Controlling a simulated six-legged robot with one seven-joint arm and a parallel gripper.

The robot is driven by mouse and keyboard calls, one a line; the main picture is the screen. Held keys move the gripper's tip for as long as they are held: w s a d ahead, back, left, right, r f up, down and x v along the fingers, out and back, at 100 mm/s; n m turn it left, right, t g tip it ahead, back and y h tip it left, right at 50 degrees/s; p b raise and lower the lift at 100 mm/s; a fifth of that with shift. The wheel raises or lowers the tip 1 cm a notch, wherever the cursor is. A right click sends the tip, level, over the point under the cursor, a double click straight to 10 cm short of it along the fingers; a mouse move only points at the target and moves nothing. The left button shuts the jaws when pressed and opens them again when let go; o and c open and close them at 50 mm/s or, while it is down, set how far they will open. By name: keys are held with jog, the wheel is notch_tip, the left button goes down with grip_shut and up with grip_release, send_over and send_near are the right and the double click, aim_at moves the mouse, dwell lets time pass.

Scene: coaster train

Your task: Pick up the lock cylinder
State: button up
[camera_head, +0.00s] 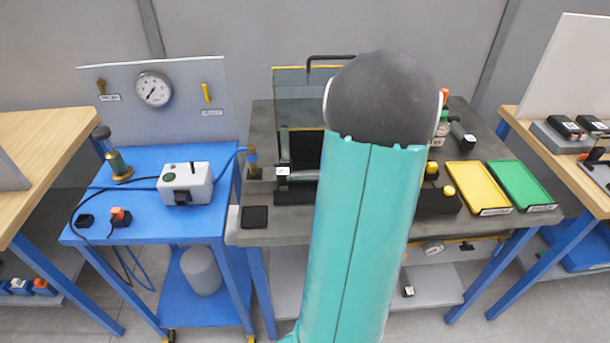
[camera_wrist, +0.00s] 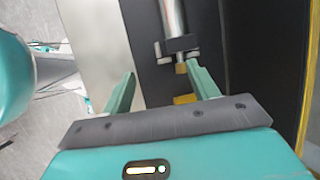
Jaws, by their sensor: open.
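A silver metal cylinder (camera_wrist: 173,16), which looks like the lock cylinder, shows at the top of the wrist view, with a dark end block (camera_wrist: 180,44) and a small brass piece below it. In the head view a grey cylinder (camera_head: 303,175) lies level over a dark recess on the grey bench, partly hidden by my arm. My gripper (camera_wrist: 160,69) is open, with nothing between its green fingers. The cylinder is beyond the fingertips, nearer the right finger. My arm hides the gripper in the head view.
The grey bench (camera_head: 285,236) holds a clear guard panel (camera_head: 297,98), a yellow tray (camera_head: 465,184) and a green tray (camera_head: 521,182). A blue cart (camera_head: 145,215) at left carries a grey box (camera_head: 186,184) and hoses. A gauge (camera_head: 153,89) hangs on the panel behind the cart.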

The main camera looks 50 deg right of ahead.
aim_at(306, 172)
jog(key=w+a, duration=0.1)
jog(key=w, duration=0.2)
jog(key=w+a, duration=0.1)
jog(key=w, duration=0.1)
jog(key=w+a, duration=0.1)
jog(key=w, duration=0.2)
jog(key=shift+w+a, duration=0.2)
jog(key=shift+w, duration=0.1)
jog(key=shift+x, duration=2.45)
jog(key=shift+f, duration=0.1)
grip_shut()
